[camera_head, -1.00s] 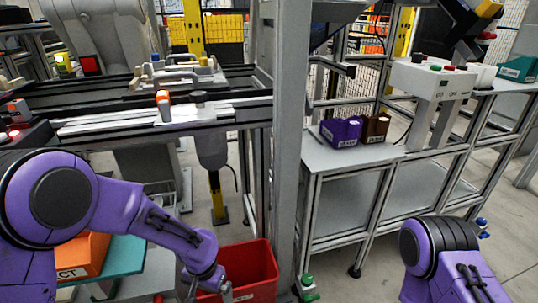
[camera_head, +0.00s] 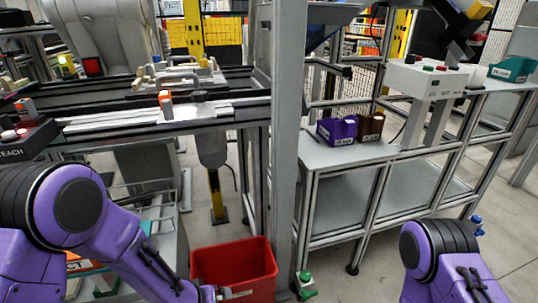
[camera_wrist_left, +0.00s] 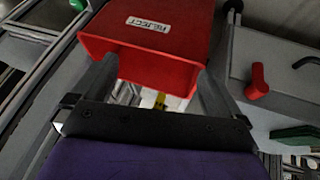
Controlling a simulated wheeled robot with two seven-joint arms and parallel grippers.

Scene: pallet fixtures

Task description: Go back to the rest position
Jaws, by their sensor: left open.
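My left arm comes in from the left in the head view, with its gripper (camera_head: 228,294) low by the front of the red bin (camera_head: 240,262). In the left wrist view the left gripper (camera_wrist_left: 157,75) has its two fingers spread apart with nothing held between them. The red bin (camera_wrist_left: 150,40) shows there beyond the fingertips, with a white REJECT label on it. I cannot tell whether the fingers touch the bin. My right arm shows at the lower right of the head view, but its gripper is out of frame.
A conveyor (camera_head: 150,118) with a pallet fixture (camera_head: 180,75) runs across the left. A grey post (camera_head: 290,150) stands in the middle. A bench (camera_head: 335,153) at the right carries a purple bin (camera_head: 337,131) and a brown bin (camera_head: 370,125). Open floor lies at the lower right.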

